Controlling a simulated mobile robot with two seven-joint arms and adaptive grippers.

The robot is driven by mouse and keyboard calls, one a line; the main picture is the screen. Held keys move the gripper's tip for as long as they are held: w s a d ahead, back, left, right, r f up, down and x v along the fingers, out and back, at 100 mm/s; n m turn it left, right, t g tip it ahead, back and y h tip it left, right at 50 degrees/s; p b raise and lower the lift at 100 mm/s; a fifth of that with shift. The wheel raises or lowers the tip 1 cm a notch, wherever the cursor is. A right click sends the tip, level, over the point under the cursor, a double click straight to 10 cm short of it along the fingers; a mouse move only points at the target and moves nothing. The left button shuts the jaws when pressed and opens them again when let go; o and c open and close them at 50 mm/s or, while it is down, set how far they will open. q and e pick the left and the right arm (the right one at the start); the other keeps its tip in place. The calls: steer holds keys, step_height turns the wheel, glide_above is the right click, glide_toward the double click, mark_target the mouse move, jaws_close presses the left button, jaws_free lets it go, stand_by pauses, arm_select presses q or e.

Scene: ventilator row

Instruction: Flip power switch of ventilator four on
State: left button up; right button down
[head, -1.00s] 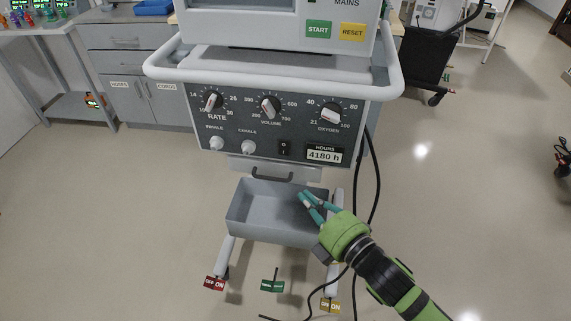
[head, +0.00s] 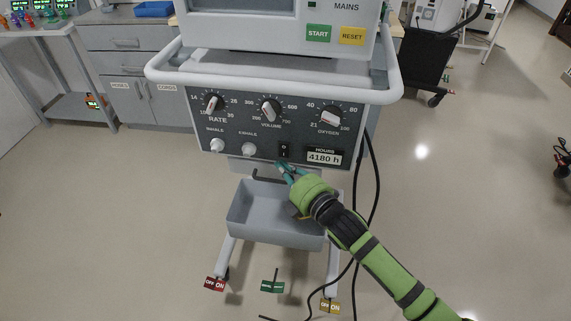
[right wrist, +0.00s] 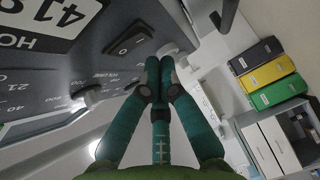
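A ventilator fills the middle of the head view, with a dark control panel (head: 232,118); no number four shows on it. Its black rocker power switch (head: 284,150), marked with I and O, sits low on the panel left of the hours display. The switch also shows close up in the right wrist view (right wrist: 130,42); I cannot tell which side is pressed. My right gripper (head: 284,168) is just below the switch at the panel's lower edge. Its green fingers (right wrist: 160,62) are together and empty, apparently apart from the switch. My left gripper is not in view.
White knobs (head: 249,149) sit left of the switch, and the hours display (head: 324,157) right of it. A handle and an open grey tray (head: 270,214) are below. Black cables (head: 372,185) hang at the right. Open floor lies on both sides.

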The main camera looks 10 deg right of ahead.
steer(key=shift+w+d+f, duration=0.1)
steer(key=shift+w+d, duration=0.15)
steer(key=shift+w, duration=0.35)
